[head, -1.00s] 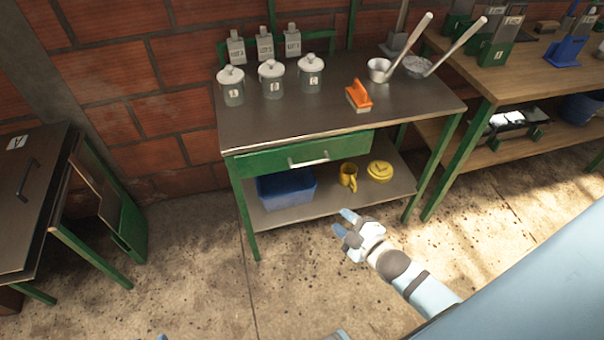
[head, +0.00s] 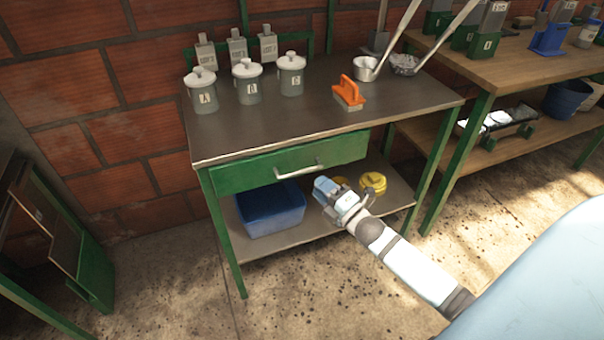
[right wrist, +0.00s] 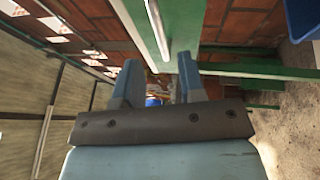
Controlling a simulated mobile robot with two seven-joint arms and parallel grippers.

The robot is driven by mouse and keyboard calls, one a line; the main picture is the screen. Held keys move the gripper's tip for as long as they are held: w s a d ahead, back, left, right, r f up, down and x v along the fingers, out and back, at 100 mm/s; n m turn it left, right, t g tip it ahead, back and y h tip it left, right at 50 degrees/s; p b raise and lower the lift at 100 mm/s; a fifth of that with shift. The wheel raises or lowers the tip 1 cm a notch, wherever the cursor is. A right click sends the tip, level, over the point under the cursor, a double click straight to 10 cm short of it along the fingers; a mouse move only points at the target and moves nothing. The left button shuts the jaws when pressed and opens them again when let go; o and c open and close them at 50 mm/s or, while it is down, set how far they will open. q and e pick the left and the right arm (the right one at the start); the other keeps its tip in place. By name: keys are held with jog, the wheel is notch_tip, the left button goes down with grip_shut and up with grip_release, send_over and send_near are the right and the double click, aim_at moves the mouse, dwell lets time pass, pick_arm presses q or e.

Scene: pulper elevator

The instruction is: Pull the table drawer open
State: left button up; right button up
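The green drawer (head: 235,178) sits shut under the dark top of the green-framed table (head: 225,130). Its pale bar handle (head: 300,171) runs across the middle of its front. My right gripper (head: 324,187) is just below and to the right of the handle in the head view, apart from it as far as I can tell. In the right wrist view, my right gripper (right wrist: 158,64) is open, with a gap between its two blue fingers. The handle (right wrist: 158,28) lies ahead of that gap, beside the green drawer front (right wrist: 183,25). My left gripper is out of view.
The lower shelf holds a blue bin (head: 268,208) and a yellow round object (head: 373,183). Lidded jars, an orange-handled brush (head: 349,92) and ladles stand on the table top. A wooden bench (head: 500,75) is at right. The floor in front is clear.

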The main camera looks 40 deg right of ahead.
aim_at(302, 170)
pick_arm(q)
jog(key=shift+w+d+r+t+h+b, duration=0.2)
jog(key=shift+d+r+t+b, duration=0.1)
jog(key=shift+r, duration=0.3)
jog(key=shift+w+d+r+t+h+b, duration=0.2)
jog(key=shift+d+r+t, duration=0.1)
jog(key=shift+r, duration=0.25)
pick_arm(e)
jog(key=shift+x, duration=3.7)
grip_shut()
